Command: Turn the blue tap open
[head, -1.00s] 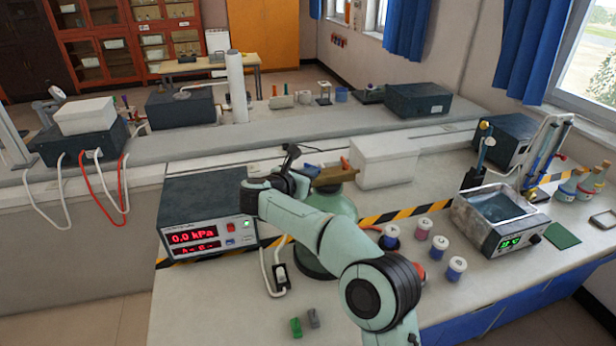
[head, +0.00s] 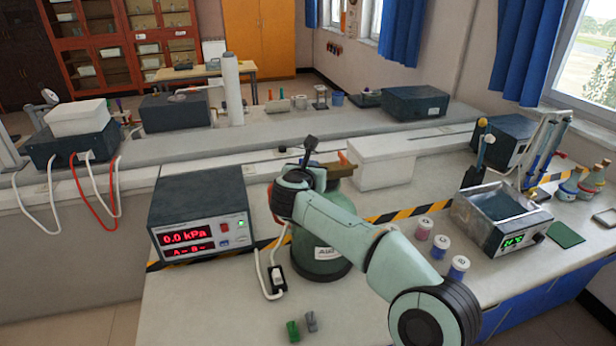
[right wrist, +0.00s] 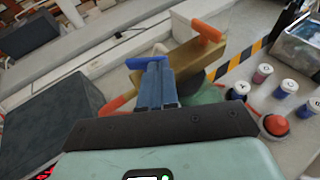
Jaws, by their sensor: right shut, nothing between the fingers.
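The blue tap (right wrist: 146,62) is a short blue bar handle beside the brass block (right wrist: 196,64) in the right wrist view. My right gripper (right wrist: 156,72) is shut and empty, its fingertips close to the blue handle; I cannot tell whether they touch it. In the head view the brass block (head: 328,172) sits on top of a green labelled vessel (head: 322,254), and my right arm covers part of it. The blue tap is not discernible there. Orange handles (right wrist: 207,31) sit on the far end and near side (right wrist: 116,104) of the block. My left gripper is not in view.
A pressure meter (head: 200,218) reading 0.0 kPa stands left of the vessel. A white box (head: 385,163) is behind right. Several small jars (head: 440,246) and a metal water bath (head: 497,222) are to the right. The bench front holds small green and grey pieces (head: 293,330).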

